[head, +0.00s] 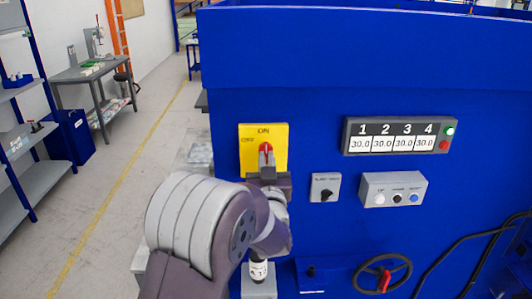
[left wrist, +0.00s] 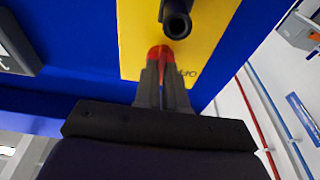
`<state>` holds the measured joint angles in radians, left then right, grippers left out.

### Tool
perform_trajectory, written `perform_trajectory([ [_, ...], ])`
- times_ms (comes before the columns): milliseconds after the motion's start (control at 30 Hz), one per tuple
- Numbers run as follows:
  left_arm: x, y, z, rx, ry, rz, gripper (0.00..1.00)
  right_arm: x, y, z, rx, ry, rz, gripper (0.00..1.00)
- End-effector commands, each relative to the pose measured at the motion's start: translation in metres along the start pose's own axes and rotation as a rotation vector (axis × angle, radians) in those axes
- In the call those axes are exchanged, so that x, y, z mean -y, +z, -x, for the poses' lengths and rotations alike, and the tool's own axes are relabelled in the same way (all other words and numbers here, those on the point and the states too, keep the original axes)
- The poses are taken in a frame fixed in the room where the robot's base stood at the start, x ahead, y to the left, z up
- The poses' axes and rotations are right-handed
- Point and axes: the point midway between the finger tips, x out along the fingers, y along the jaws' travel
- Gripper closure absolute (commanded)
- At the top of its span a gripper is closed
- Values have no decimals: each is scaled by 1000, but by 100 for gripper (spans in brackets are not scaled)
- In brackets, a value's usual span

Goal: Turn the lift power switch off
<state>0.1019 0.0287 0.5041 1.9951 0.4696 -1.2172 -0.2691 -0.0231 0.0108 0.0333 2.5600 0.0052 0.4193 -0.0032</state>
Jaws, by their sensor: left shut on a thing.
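The lift power switch is a yellow plate (head: 250,140) on the blue machine front, with "ON" at its top and an "OFF" label at its left side. Its red handle (head: 265,149) points up toward "ON" in the head view. My left gripper (head: 267,168) is at the switch from below, its fingers shut on the red handle. In the left wrist view the fingers (left wrist: 163,82) close around the red handle tip (left wrist: 160,52), against the yellow plate (left wrist: 205,35). A black round part (left wrist: 177,22) sticks out beside it. My right gripper is not in view.
Right of the switch are a small black-knob switch (head: 326,188), a grey button box (head: 393,190) and a display panel (head: 400,136) reading 30.0 in each field, with a lit green lamp (head: 450,131). A handwheel (head: 383,273) sits lower. The aisle at left is open floor.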

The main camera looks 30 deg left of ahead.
Motion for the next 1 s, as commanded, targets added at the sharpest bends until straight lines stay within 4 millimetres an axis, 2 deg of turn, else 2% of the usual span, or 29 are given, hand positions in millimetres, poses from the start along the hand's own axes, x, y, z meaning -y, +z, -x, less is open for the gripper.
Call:
perform_trajectory([
  [367,0,2,0,-1,-5,25,100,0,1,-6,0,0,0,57],
  [1000,-3,2,1,-3,-82,412,100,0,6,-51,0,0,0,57],
])
